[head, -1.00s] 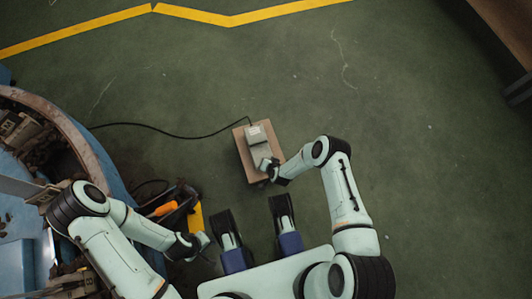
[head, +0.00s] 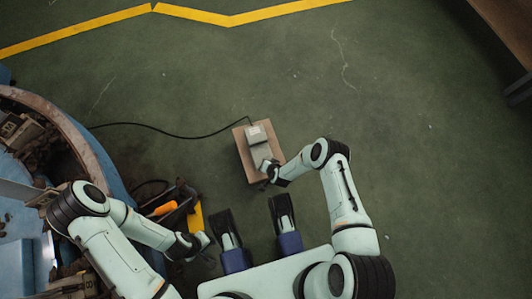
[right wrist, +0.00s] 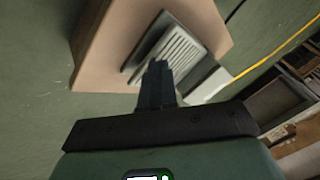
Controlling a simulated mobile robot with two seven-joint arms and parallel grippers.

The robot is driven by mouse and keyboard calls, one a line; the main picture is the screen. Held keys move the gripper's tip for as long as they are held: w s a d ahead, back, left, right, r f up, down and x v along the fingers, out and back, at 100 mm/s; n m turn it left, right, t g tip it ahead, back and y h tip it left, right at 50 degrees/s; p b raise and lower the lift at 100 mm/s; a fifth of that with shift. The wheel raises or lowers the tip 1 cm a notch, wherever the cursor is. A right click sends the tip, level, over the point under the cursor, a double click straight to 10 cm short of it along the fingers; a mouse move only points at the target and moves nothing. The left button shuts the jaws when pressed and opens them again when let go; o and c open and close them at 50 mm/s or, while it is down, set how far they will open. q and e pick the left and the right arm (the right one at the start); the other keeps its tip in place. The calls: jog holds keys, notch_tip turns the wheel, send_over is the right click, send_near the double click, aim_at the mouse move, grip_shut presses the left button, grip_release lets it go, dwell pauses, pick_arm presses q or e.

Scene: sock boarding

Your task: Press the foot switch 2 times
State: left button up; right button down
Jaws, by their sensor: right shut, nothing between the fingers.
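My right gripper (head: 266,168) is over the near end of the switch. In the right wrist view its closed fingers (right wrist: 157,75) are empty and overlap the pedal; I cannot tell whether they touch it. My left gripper (head: 205,242) is at lower left, away from the switch, its fingers too small to judge.
A black cable (head: 180,136) runs left from the switch to a blue round machine (head: 100,165). An orange-handled tool (head: 165,208) lies beside the machine. A brown table edge (head: 500,30) is at top right.

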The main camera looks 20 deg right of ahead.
dwell(0.7)
jog(key=shift+w+r+p, duration=0.25)
jog(key=shift+r+p, duration=0.65)
jog(key=shift+r, duration=0.15)
jog(key=shift+w+r+p, duration=0.1)
jog(key=shift+r+p, duration=0.35)
jog(key=shift+r, duration=0.3)
jog(key=shift+w+r+p, duration=0.2)
jog(key=shift+r+p, duration=0.55)
jog(key=shift+r, duration=0.45)
jog(key=shift+w+r+p, duration=0.2)
jog(key=shift+r+p, duration=0.55)
jog(key=shift+r, duration=0.4)
